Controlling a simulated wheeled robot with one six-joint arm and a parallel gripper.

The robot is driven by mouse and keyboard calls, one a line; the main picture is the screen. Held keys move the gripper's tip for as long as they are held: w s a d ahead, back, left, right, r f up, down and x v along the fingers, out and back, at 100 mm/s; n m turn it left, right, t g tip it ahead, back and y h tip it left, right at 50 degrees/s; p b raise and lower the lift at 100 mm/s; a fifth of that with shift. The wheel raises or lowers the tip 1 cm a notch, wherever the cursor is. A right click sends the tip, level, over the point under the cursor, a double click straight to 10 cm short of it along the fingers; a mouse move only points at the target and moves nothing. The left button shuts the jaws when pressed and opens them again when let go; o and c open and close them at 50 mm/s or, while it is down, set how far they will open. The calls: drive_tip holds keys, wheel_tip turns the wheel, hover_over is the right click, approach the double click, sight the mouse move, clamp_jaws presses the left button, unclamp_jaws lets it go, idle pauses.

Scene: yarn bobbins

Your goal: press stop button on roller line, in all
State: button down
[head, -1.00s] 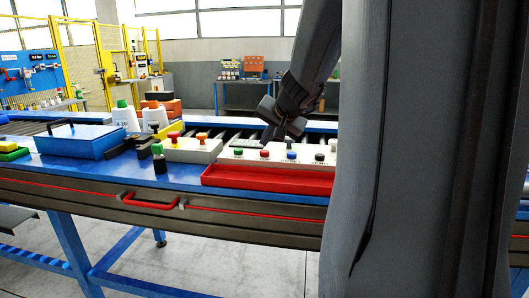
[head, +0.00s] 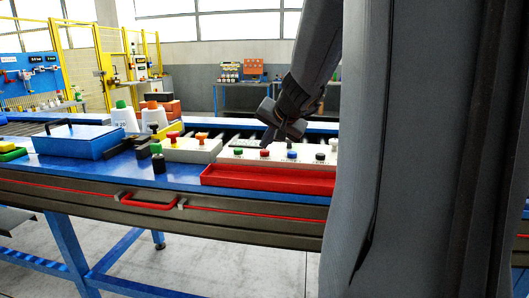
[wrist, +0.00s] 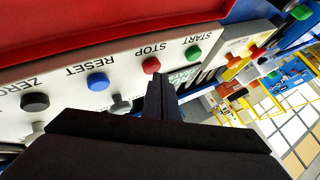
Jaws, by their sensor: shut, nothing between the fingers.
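The red STOP button (wrist: 151,65) sits on a white control panel (wrist: 120,60) between the green START button (wrist: 193,53) and the blue RESET button (wrist: 97,81). In the head view the red button (head: 264,153) stands just below my gripper (head: 266,143). My gripper is shut and empty, pointing down at the panel. In the wrist view its fingertips (wrist: 160,82) are close beside the red button, and I cannot tell whether they touch it. A dark ZERO button (wrist: 35,102) is farther along the panel.
A red tray (head: 265,180) runs along the front of the panel. A white box with orange and red knobs (head: 190,150) stands to its left. A blue lidded box (head: 78,142) is farther left, near white yarn bobbins (head: 125,120). Rollers lie behind the panel.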

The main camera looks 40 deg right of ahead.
sight(266, 152)
drive_tip(key=shift+f+b, duration=0.45)
drive_tip(key=shift+b, duration=0.05)
idle(0.5)
drive_tip(key=shift+r, duration=0.1)
idle(0.3)
drive_tip(key=shift+r+p, duration=0.75)
drive_tip(key=shift+r, duration=0.1)
drive_tip(key=shift+r, duration=0.15)
wheel_tip(266, 152, up, 5)
drive_tip(key=p, duration=0.4)
idle(0.6)
